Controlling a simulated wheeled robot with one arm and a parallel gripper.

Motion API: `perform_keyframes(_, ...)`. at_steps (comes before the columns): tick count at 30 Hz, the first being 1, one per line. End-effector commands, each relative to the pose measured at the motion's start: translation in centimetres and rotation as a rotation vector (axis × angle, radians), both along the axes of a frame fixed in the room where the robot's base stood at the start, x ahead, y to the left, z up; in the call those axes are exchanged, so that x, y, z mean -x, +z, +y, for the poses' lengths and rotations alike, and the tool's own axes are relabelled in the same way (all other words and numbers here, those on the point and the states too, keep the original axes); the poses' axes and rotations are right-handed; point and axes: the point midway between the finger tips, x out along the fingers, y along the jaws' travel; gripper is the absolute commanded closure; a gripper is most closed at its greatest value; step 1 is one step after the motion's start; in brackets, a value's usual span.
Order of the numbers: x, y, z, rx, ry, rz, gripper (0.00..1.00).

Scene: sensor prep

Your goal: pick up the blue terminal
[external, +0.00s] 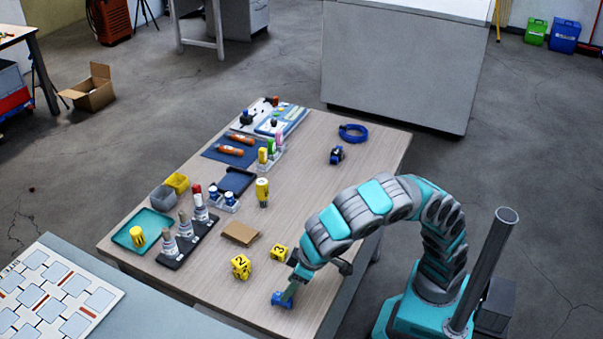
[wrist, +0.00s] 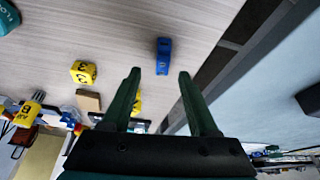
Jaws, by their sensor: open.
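The blue terminal (external: 282,300) is a small blue block on the wooden table, near its front edge. In the wrist view the blue terminal (wrist: 164,56) lies beyond the fingertips, roughly in line with the gap between them. My gripper (wrist: 160,73) is open, with two dark green fingers apart and nothing between them. In the external view my gripper (external: 290,291) points down close above the terminal and partly overlaps it. Whether it touches the terminal cannot be told.
Two yellow numbered cubes, one marked 2 (external: 241,266) and one marked 3 (external: 279,252), stand near my gripper. A flat brown cardboard piece (external: 240,234) lies behind them. A dark blue device (external: 336,154) and a blue coil (external: 353,133) are farther back. The table's middle is mostly clear.

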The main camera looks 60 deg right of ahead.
Motion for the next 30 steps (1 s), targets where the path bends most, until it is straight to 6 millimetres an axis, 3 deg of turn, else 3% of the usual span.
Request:
perform_keyframes(7,-0.5,-1.3,0.3,-0.002,0.002,0.000,0.40)
perform_keyframes(16,-2.1,-4.9,0.7,0.001,0.001,0.002,0.40)
perform_keyframes(23,-2.3,-5.1,0.7,-0.001,0.001,0.000,0.40)
perform_keyframes(30,-2.3,-5.1,0.7,-0.002,0.001,-0.001,0.65)
